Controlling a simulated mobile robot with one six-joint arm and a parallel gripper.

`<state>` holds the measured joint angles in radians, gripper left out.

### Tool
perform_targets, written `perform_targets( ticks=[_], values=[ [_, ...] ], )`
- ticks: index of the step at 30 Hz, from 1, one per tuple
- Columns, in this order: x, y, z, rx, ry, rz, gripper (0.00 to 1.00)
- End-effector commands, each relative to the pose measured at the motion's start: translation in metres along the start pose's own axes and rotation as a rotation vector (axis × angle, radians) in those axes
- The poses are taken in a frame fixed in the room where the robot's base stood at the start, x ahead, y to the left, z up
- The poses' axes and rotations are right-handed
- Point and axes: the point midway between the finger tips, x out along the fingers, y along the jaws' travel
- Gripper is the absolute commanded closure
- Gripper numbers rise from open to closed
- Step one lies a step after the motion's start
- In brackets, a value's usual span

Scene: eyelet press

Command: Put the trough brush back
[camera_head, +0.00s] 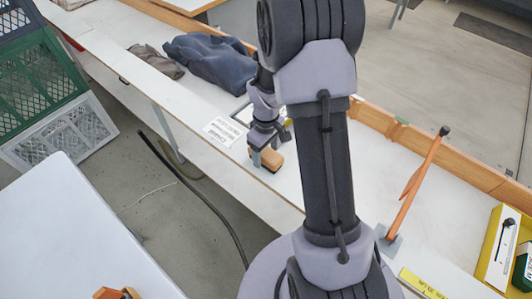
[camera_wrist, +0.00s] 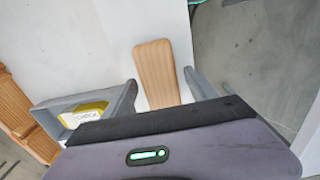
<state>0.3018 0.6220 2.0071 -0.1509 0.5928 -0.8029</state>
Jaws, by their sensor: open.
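The trough brush, seen as a tan wooden block (camera_head: 269,159), lies on the white bench near its front edge. In the wrist view its wooden back (camera_wrist: 154,72) sits between my fingers, with its near end hidden behind my gripper body; no bristles show. My gripper (camera_wrist: 160,80) is open, one finger on each side of the brush, with a visible gap at the right finger. In the head view my gripper (camera_head: 265,137) is right at the brush. I cannot tell whether either finger touches it.
A paper sheet (camera_head: 224,131) and dark cloth (camera_head: 211,64) lie on the bench. An orange lever (camera_head: 416,184) and yellow box (camera_head: 490,246) are at right.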

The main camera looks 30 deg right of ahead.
Motion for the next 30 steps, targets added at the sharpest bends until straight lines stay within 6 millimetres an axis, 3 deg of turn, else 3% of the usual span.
perform_targets(
  ticks=[1, 6, 9, 14, 16, 20, 21, 24, 27, 30],
  values=[
    [-0.018, 0.001, -0.001, 0.000, 0.003, 0.003, 0.33],
    [-0.069, 0.001, -0.001, 0.000, 0.003, 0.002, 0.33],
    [-0.091, 0.000, -0.001, 0.000, 0.003, 0.002, 0.33],
    [-0.111, -0.001, -0.001, 0.004, 0.005, 0.002, 0.33],
    [-0.131, -0.009, -0.002, 0.036, 0.030, 0.012, 0.33],
    [-0.209, -0.059, 0.006, 0.207, 0.159, 0.031, 0.33],
    [-0.234, -0.081, 0.015, 0.278, 0.211, 0.025, 0.33],
    [-0.280, -0.135, 0.045, 0.447, 0.340, -0.021, 0.33],
    [-0.303, -0.177, 0.076, 0.583, 0.442, -0.092, 0.33],
    [-0.310, -0.202, 0.096, 0.669, 0.500, -0.154, 0.33]
  ],
)
